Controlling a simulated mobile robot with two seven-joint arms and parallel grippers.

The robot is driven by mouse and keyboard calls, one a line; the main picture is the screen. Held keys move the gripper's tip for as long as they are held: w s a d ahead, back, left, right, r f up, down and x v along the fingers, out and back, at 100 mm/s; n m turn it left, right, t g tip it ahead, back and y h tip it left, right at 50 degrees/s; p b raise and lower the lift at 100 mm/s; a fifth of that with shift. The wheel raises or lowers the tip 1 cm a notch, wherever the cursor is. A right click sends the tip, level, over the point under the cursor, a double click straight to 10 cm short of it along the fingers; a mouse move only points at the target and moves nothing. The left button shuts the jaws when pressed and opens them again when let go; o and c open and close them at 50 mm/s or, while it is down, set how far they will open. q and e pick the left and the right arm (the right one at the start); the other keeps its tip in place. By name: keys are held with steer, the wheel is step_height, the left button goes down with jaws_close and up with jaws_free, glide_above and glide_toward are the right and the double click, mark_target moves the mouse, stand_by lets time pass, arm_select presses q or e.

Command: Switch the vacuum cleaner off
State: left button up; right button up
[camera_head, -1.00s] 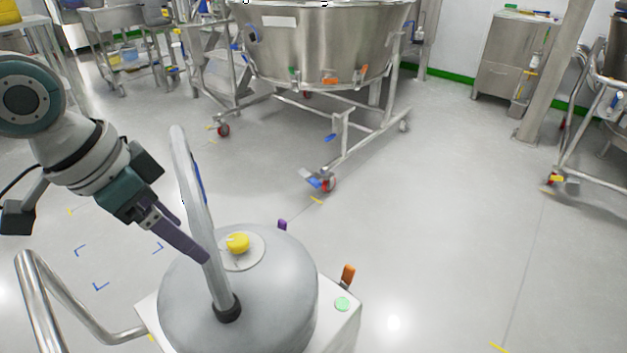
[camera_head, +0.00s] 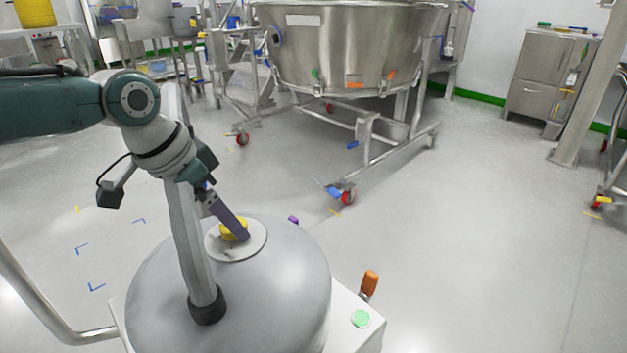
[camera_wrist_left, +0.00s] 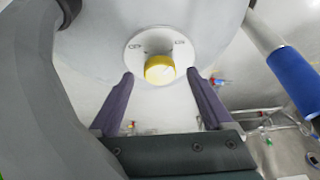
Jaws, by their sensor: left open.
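The vacuum cleaner (camera_head: 285,290) has a grey domed top with a yellow knob (camera_head: 229,231) on a pale round plate (camera_head: 253,243). The plate also shows in the left wrist view, with small marks beside the yellow knob (camera_wrist_left: 159,69). My left gripper (camera_head: 240,236) is at the knob in the head view, its near finger partly covering it. In the left wrist view my left gripper (camera_wrist_left: 166,82) is open, with one purple finger on each side of the knob and gaps visible. I cannot tell its exact height over the knob. My right gripper is not in view.
A grey upright hose or pipe (camera_head: 190,245) rises from the dome beside my left arm. A steel vessel (camera_head: 345,50) on a wheeled frame stands behind.

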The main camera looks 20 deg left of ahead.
arm_select(q)
steer(key=shift+w+d+f, duration=0.1)
steer(key=shift+w+f, duration=0.1)
steer(key=shift+f, duration=0.3)
steer(key=shift+c, duration=0.2)
